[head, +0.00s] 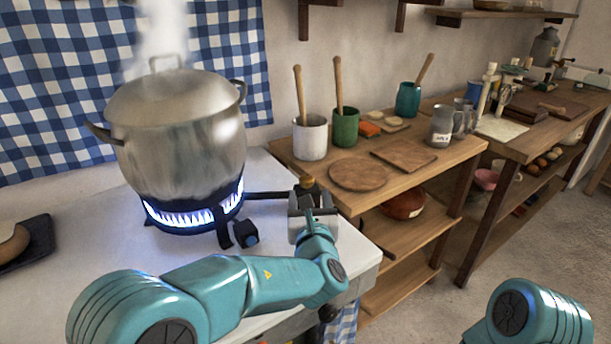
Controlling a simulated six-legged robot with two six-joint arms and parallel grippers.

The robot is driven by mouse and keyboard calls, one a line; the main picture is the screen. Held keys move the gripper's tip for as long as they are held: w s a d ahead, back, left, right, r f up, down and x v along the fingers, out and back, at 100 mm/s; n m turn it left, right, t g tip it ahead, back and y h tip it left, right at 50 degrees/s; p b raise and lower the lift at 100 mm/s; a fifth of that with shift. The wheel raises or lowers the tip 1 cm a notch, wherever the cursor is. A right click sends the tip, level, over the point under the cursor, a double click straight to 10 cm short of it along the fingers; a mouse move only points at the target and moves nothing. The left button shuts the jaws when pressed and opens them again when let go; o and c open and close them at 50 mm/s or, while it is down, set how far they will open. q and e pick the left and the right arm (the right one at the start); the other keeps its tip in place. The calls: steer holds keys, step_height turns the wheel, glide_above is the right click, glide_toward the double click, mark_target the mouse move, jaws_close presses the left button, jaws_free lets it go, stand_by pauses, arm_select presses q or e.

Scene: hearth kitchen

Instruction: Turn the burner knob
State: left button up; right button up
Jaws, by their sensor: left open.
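A large steel pot (178,135) with a lid stands on a burner (190,215) with a ring of blue flames, and steam rises from it. A dark pipe (268,195) runs right from the burner to a small brass-brown knob (307,184). My left gripper (308,196) is open right at the near side of the knob. Its grey jaws hide part of the knob, and I cannot tell whether they touch it. My right gripper is out of view; only a teal part of that arm shows at bottom right.
The white counter (85,250) ends at a right edge just past my left gripper. A dark pan (25,240) lies far left. A wooden shelf table (385,190) with a white crock (310,138), a green crock (345,127) and boards stands to the right. A checked cloth (60,80) hangs behind.

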mark_target(307, 183)
arm_select(q)
steer(key=w, duration=0.5)
steer(key=w+p, duration=0.1)
steer(key=w, duration=0.2)
steer(key=shift+w+a, duration=0.1)
steer(key=shift+a, duration=0.2)
steer(key=shift+c, duration=0.3)
